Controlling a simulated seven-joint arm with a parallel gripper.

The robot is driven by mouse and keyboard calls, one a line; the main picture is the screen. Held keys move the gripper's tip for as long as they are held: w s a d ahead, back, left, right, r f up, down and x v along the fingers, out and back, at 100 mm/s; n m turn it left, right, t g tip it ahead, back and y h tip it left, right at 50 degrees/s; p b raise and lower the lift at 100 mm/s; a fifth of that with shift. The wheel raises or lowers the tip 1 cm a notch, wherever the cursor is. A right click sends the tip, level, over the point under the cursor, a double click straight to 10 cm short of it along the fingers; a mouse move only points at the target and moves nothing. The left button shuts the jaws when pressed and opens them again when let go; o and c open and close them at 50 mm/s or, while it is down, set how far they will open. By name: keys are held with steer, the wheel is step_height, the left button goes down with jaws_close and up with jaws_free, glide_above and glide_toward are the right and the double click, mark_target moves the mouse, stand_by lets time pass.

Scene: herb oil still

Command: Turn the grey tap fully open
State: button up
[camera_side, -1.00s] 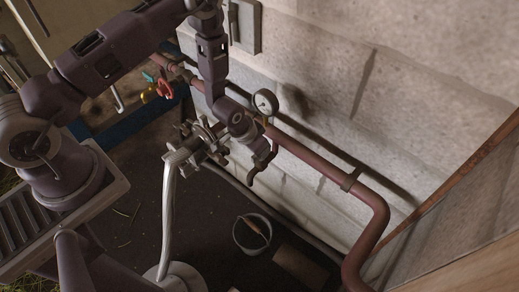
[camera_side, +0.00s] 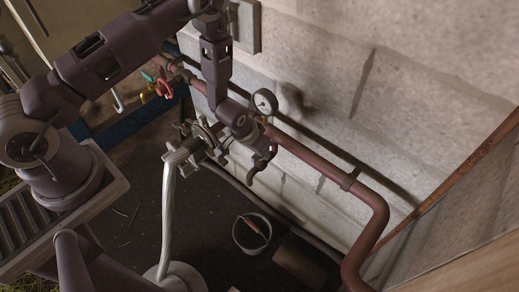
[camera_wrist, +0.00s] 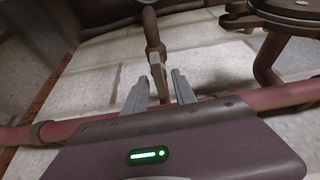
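The grey tap's handle (camera_wrist: 155,55) shows in the wrist view as a narrow brownish-grey lever with a paler squared end, hanging from a rounded joint at the top. My gripper (camera_wrist: 161,77) has its two silver fingers apart, one on each side of the lever's end. A gap shows beside the lever, so it does not look clamped. In the side view my gripper (camera_side: 228,151) is low beside the valve fittings (camera_side: 190,148) atop the pale upright pipe (camera_side: 168,215). The tap lever is too small and crowded there to make out.
A reddish pipe (camera_side: 318,166) runs along the block wall, close behind my gripper, with a pressure gauge (camera_side: 264,101) on it. A red-handled tap (camera_side: 164,89) is at the left. A bucket (camera_side: 252,234) stands on the dark floor below. A round flange (camera_wrist: 290,14) is at upper right in the wrist view.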

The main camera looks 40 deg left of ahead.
mark_target(254, 157)
steer(key=v, duration=0.7)
steer(key=shift+r, duration=0.1)
steer(key=shift+o, duration=0.3)
stand_by(1.0)
